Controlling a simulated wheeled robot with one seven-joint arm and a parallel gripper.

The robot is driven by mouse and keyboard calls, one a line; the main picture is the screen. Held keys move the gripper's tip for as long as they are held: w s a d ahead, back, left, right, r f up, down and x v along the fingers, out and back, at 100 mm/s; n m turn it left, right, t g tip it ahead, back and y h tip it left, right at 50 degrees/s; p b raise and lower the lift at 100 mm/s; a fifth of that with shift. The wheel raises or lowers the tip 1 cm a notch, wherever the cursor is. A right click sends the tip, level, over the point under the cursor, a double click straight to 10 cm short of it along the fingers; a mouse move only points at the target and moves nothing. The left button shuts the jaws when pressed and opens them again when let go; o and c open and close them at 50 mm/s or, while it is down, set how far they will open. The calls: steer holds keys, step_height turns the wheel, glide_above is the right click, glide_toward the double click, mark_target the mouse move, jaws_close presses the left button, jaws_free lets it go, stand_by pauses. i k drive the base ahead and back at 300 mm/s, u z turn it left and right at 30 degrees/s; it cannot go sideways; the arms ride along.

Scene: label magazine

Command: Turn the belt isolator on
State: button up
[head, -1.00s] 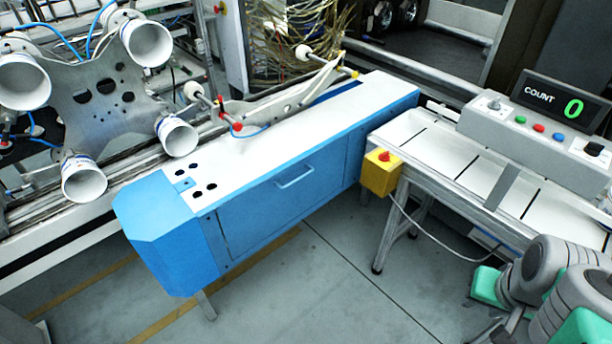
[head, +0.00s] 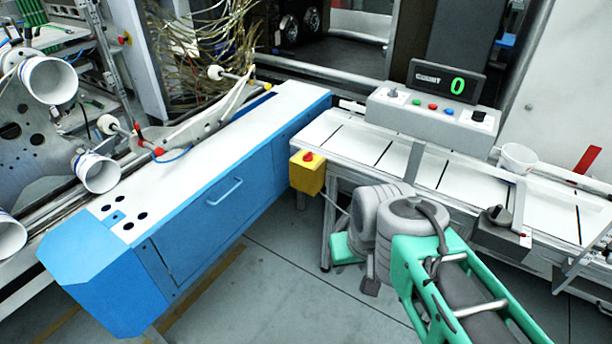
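A dark grey box with a raised knob (head: 495,214) sits at the front edge of the white belt, on the right; it looks like an isolator switch, but no label can be read. A grey control panel (head: 415,118) stands behind the belt (head: 370,150). It carries a black knob (head: 479,117) at its right end, coloured buttons and a small knob at its left. I cannot tell which knob is the belt isolator, or its setting. My folded green and grey arm shows in front of the belt, left of the grey box. My gripper's fingers are not visible.
A yellow box with a red emergency button (head: 308,157) hangs at the belt's left end. A blue cabinet (head: 215,210) stands left. The counter display (head: 447,82) reads 0. A white cup (head: 518,158) stands behind the belt. Grey floor is open between cabinet and belt.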

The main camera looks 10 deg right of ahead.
mark_target(307, 158)
steer(key=u, duration=0.35)
steer(key=i, duration=1.05)
steer(key=z, duration=0.5)
